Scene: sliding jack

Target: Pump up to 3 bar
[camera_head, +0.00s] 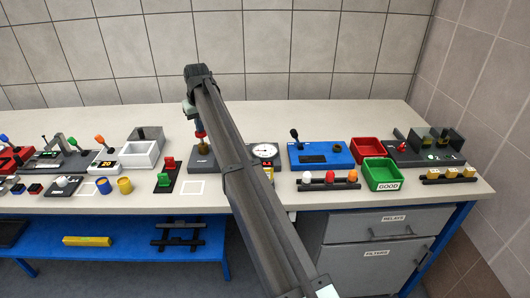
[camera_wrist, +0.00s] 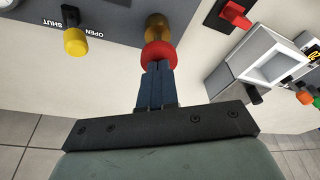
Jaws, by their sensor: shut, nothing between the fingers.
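The pump has a red knob (camera_head: 200,134) on a brass shaft (camera_head: 202,148) standing on a dark grey base (camera_head: 201,161). In the wrist view the red knob (camera_wrist: 158,54) lies directly at the fingertips, with the brass part (camera_wrist: 158,28) beyond it. My gripper (camera_head: 199,126) is shut and empty, pointing down at the knob from above. Its fingers (camera_wrist: 157,66) reach the knob in the picture; whether they touch it I cannot tell. A white round gauge (camera_head: 264,151) sits to the right, partly behind my arm; its reading is too small. A yellow valve knob (camera_wrist: 75,41) sits near OPEN and SHUT labels.
A red lever (camera_head: 168,165) and white tray (camera_head: 141,154) stand left of the pump. A blue unit with a black lever (camera_head: 321,154), a red bin (camera_head: 367,149) and a green bin (camera_head: 383,175) stand right. The back strip of the bench is clear.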

